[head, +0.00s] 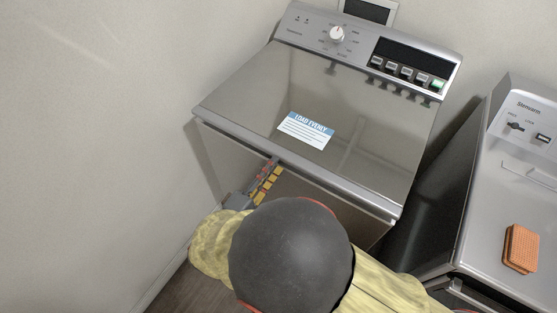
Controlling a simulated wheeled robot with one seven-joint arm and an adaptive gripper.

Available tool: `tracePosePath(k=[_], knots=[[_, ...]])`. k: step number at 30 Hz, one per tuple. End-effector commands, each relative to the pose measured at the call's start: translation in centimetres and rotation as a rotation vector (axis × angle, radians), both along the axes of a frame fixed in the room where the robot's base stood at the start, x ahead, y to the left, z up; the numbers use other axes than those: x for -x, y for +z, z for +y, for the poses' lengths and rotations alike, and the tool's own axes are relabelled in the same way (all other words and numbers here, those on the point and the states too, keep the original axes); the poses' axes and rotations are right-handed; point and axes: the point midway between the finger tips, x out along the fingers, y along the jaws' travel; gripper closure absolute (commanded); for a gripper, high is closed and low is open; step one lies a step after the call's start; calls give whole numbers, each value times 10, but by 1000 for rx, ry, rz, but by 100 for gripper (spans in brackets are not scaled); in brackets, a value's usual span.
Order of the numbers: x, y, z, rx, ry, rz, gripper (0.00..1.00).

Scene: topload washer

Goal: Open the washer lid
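The topload washer stands ahead of me, with its shiny grey lid (330,110) lying shut. A blue-and-white "LOAD EVENLY" label (306,131) is on the lid. My gripper (275,167) is at the washer's front, just below the left-middle part of the lid's front edge. Its fingertips are close to that edge or under it; I cannot tell whether they touch. My arm's dark round joint and yellow-covered links hide the lower front of the washer. The gap between the fingers is not clear from here.
The control panel (362,45) with a white dial (337,34) rises behind the lid. A second grey appliance (508,190) stands at the right with an orange sponge-like block (521,249) on top. A plain wall (90,120) is close on the left.

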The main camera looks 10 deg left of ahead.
Motion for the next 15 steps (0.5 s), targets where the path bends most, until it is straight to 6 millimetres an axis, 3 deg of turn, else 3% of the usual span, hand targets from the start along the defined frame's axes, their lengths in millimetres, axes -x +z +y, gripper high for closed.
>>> tracePosePath(k=[6,15], knots=[[-25,-1,-11,1,-2,0,76],[-34,0,-14,2,0,1,76]])
